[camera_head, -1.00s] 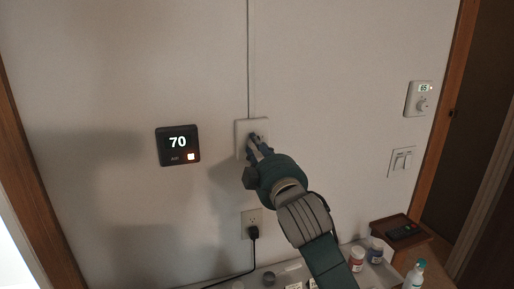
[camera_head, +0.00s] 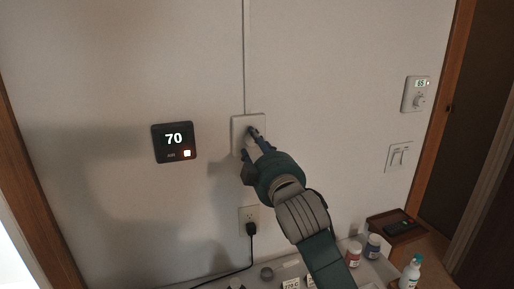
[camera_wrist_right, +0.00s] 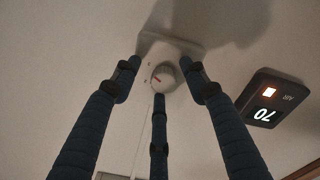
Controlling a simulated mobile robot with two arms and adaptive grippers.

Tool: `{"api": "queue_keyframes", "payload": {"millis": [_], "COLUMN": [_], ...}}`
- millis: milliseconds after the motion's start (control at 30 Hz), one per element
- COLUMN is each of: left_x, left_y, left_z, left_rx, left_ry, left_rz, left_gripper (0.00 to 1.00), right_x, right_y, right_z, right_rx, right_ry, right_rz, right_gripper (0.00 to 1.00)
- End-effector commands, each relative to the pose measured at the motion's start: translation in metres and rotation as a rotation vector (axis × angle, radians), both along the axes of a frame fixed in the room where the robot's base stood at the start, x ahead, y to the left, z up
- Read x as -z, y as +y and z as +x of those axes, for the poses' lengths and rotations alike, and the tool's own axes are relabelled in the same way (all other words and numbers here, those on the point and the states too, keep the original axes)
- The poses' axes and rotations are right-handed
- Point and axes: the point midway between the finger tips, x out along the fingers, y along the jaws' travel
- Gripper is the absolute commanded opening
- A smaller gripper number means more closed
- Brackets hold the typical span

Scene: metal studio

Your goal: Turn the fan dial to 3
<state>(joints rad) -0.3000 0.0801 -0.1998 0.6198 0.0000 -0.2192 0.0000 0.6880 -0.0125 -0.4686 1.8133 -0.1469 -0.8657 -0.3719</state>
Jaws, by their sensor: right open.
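In the head view my right gripper (camera_head: 254,139) covers most of the knob and part of the plate. In the right wrist view my right gripper (camera_wrist_right: 160,72) is open, with its three dark fingers spread around the knob. Gaps show between the fingers and the knob. The marks on the plate are too small to read, so I cannot tell the dial's setting. My left gripper is not in view.
A black thermostat (camera_head: 174,142) reading 70 hangs left of the plate. An outlet with a black plug (camera_head: 251,229) is below. A control reading 65 (camera_head: 417,94) and switches (camera_head: 399,156) are at right. Bottles (camera_head: 411,273) and jars (camera_head: 354,252) stand on the surface below.

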Motion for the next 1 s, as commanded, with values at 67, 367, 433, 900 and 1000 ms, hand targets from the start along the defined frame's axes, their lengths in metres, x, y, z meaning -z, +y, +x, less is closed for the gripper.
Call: {"api": "queue_keyframes", "payload": {"millis": [67, 367, 433, 900, 1000], "left_x": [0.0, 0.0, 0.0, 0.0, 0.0], "left_y": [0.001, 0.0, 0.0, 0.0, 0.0], "left_z": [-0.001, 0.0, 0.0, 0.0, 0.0], "left_rx": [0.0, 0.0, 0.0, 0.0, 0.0], "left_ry": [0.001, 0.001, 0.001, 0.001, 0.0], "left_rz": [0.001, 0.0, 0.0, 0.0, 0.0], "left_gripper": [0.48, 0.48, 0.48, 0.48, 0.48], "right_x": [-0.001, 0.003, 0.004, 0.007, 0.007], "right_y": [0.0, -0.014, -0.019, -0.035, -0.036], "right_z": [-0.003, -0.046, -0.061, -0.114, -0.115], "right_rx": [-0.001, 0.0, -0.001, 0.002, 0.002], "right_ry": [-0.001, -0.001, -0.001, 0.002, 0.002], "right_rz": [0.0, 0.0, 0.0, 0.0, 0.0], "right_gripper": [0.44, 0.44, 0.44, 0.44, 0.44]}}
